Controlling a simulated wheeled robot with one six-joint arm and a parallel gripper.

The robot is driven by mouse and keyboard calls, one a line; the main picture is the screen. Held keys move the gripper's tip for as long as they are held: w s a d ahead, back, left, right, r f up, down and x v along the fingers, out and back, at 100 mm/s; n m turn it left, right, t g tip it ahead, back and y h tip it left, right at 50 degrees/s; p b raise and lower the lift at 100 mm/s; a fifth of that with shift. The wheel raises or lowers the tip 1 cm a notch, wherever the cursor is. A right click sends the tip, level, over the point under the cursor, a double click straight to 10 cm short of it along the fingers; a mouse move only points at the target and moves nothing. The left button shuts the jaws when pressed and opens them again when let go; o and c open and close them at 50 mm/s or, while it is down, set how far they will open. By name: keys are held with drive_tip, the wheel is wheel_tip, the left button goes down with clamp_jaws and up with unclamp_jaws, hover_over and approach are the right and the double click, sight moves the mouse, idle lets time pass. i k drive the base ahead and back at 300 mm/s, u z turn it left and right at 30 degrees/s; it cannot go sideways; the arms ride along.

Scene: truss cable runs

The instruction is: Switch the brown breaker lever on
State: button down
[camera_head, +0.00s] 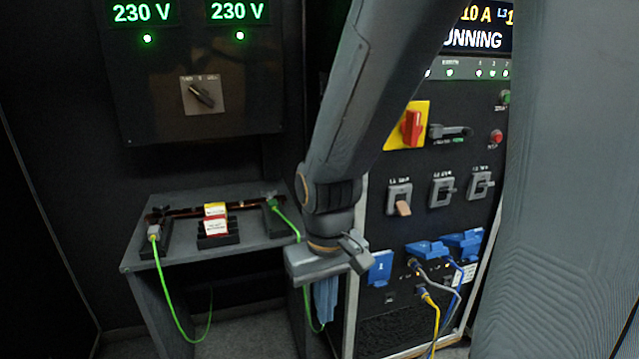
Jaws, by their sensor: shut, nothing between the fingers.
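The brown breaker lever (403,208) is on the leftmost of three breakers in a row on the dark panel at right. It points down, while the two grey levers beside it, the middle one (447,189) and the right one (482,184), stick out to the side. My gripper (352,252) is below and left of the brown lever in the picture, apart from it. It is shut and empty. My arm crosses the upper middle of the view and hides part of the panel's left side.
A red rotary switch on a yellow plate (393,134) sits above the breakers. Blue sockets (463,243) with grey, blue and yellow cables lie below. A small table (190,254) with green wires stands at left. A grey surface fills the right edge.

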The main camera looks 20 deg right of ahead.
sight(403, 210)
drive_tip(key=z, duration=1)
drive_tip(key=k, duration=1.3)
drive_tip(key=u, duration=0.75)
drive_tip(key=i, duration=1.2)
drive_tip(key=z, duration=0.6)
